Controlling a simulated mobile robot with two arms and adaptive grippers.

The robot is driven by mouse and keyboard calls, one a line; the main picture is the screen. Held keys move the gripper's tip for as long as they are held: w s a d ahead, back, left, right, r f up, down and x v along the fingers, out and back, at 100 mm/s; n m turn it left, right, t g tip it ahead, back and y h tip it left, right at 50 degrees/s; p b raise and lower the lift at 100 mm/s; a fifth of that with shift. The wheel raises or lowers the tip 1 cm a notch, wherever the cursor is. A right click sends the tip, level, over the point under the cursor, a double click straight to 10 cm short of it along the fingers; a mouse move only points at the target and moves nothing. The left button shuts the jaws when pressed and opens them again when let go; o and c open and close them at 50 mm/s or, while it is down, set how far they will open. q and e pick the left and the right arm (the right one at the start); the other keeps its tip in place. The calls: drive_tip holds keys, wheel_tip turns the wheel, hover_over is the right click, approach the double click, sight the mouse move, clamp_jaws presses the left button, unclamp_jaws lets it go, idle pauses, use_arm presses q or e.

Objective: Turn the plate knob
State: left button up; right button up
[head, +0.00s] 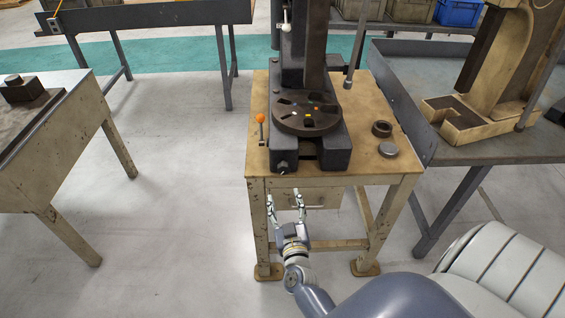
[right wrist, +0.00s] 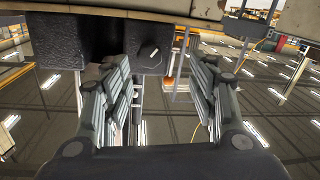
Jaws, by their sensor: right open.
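The arbor press (head: 312,60) stands on a worn table, with a round slotted plate (head: 306,115) on its base. A small dark knob (head: 283,169) sticks out of the base's front left block. In the right wrist view a dark knob (right wrist: 148,53) with a light mark shows on a black block, beyond and between the fingers. My right gripper (head: 297,203) is open and empty, in front of the table and below its top, apart from the knob. It also shows open in the right wrist view (right wrist: 165,90). My left gripper is out of view.
An orange ball-topped lever (head: 260,119) stands left of the press. A dark ring (head: 382,129) and a grey disc (head: 388,150) lie on the tabletop (head: 375,165) at right. A grey bench (head: 420,100) adjoins on the right.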

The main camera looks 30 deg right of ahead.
sight(285, 171)
drive_tip(key=shift+h, duration=0.3)
drive_tip(key=x, duration=0.7)
drive_tip(key=d+r+x, duration=0.1)
drive_tip(key=x, duration=0.2)
drive_tip(key=shift+s+r+p, duration=0.1)
drive_tip(key=shift+p, duration=0.3)
drive_tip(key=shift+w+d, duration=0.35)
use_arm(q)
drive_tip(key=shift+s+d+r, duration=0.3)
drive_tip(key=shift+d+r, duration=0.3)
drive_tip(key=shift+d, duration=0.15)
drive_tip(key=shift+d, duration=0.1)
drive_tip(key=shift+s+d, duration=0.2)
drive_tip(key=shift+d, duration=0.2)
use_arm(e)
drive_tip(key=c, duration=1.1)
